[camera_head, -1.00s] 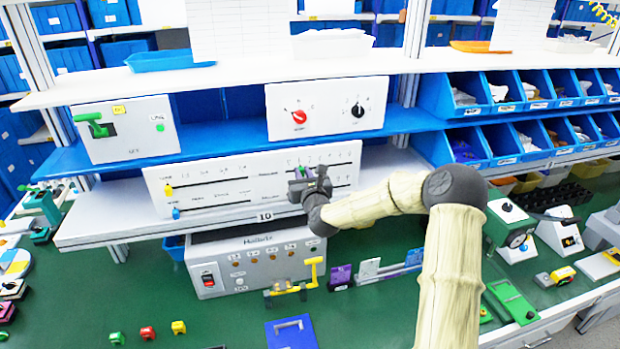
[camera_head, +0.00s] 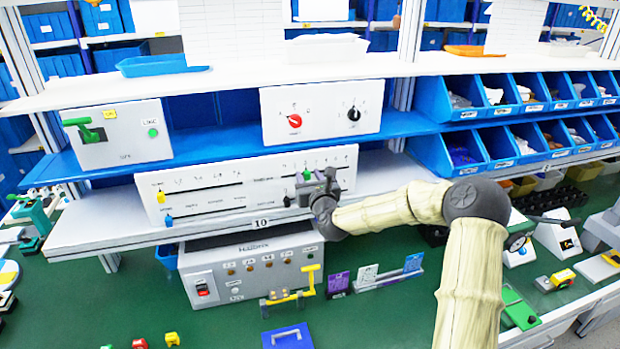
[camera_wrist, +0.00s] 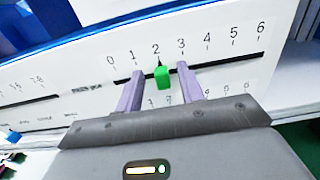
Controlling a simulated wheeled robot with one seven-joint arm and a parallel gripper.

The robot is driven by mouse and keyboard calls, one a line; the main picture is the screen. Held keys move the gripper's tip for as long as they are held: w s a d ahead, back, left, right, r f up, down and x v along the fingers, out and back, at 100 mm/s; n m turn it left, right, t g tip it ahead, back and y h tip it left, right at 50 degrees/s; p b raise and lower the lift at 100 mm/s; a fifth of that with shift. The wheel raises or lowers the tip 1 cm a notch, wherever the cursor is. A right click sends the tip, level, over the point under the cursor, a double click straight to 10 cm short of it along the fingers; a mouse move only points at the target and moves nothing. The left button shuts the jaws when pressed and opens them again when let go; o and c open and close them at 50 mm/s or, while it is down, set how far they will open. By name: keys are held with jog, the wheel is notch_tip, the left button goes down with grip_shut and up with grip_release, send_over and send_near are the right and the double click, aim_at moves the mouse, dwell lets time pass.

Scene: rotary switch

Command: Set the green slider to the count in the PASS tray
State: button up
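The green slider (camera_wrist: 162,77) sits on the upper slot of the white slider panel (camera_head: 172,178). In the wrist view its pointer is at about the 2 mark on a 0 to 6 scale. My gripper (camera_wrist: 160,88) is open, with one purple finger on each side of the slider and a visible gap to each. In the head view my gripper (camera_head: 320,180) is at the panel's right part and hides some of it. I cannot make out a PASS tray or its count; small green, red (camera_head: 140,343) and yellow (camera_head: 172,339) pieces lie at the front left.
Yellow (camera_head: 161,196) and blue (camera_head: 168,221) sliders are on the panel's left. Above are a box with a green lever (camera_head: 84,129) and a panel with red (camera_head: 294,121) and black (camera_head: 354,114) knobs. A grey machine (camera_head: 250,265) stands below.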

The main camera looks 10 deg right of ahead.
jog(key=s+d+b, duration=0.2)
jog(key=s+b, duration=0.3)
jog(key=s, duration=1.2)
jog(key=shift+d, duration=0.4)
jog(key=shift+f, duration=0.1)
jog(key=s+a+f+n+g, duration=0.2)
jog(key=s+f+n+g, duration=0.15)
jog(key=f+n, duration=0.45)
jog(key=s+a+f+n+g, duration=0.25)
jog(key=f+n+g, duration=0.25)
jog(key=n, duration=0.4)
jog(key=s+d+n+g+h, duration=0.1)
jog(key=s+d+n+g, duration=0.2)
jog(key=s+n, duration=0.5)
jog(key=s+d+n+g+h, duration=0.1)
jog(key=s+d+n+g, duration=0.2)
jog(key=s+n, duration=0.5)
jog(key=shift+s+d+f+n+g+h, duration=0.25)
jog(key=shift+s+d+n+g+h, duration=0.15)
jog(key=shift+d+n, duration=0.3)
